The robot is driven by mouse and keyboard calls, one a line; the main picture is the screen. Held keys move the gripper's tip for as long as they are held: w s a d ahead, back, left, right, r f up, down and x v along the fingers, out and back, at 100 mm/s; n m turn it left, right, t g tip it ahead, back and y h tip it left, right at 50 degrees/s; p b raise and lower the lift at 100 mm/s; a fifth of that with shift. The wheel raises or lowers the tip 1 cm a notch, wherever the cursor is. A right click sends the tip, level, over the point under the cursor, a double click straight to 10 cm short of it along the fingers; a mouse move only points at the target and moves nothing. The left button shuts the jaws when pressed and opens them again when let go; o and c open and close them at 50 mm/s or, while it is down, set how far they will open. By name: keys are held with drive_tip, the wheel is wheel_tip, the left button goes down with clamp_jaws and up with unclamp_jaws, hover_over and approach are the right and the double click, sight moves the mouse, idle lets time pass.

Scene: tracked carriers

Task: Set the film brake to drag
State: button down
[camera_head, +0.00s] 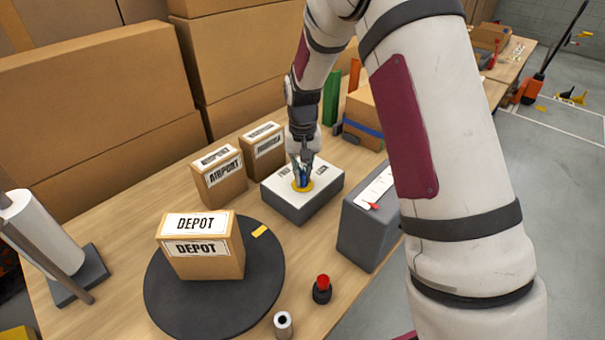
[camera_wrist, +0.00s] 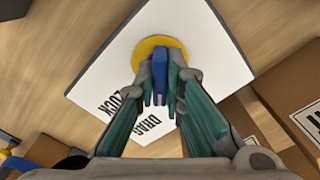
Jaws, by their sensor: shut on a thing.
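The film brake (camera_head: 290,207) is a grey box with a white top on the table. A yellow disc (camera_head: 305,187) with a blue knob (camera_wrist: 160,66) sits on its top. The words LOCK and DRAG are printed on the top in the wrist view. In the head view my gripper partly covers the markings, and their small letters are hard to read. My gripper (camera_wrist: 160,88) is above the box, with its fingers shut on the blue knob, one on each side. The fingers hide part of the knob, and I cannot tell which word it points to.
A DEPOT carton (camera_head: 208,261) stands on a black turntable (camera_head: 166,311) at the front left. An AIRPORT carton (camera_head: 220,187) and another labelled carton (camera_head: 262,150) stand left of the brake. A grey sloped box (camera_head: 363,230) stands to the right. A red button (camera_head: 322,282) is in front.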

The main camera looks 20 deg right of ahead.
sight(303, 172)
idle(0.3)
drive_tip(key=c, duration=1.7)
unclamp_jaws()
drive_tip(key=shift+r, duration=0.15)
drive_tip(key=shift+r, duration=5.9)
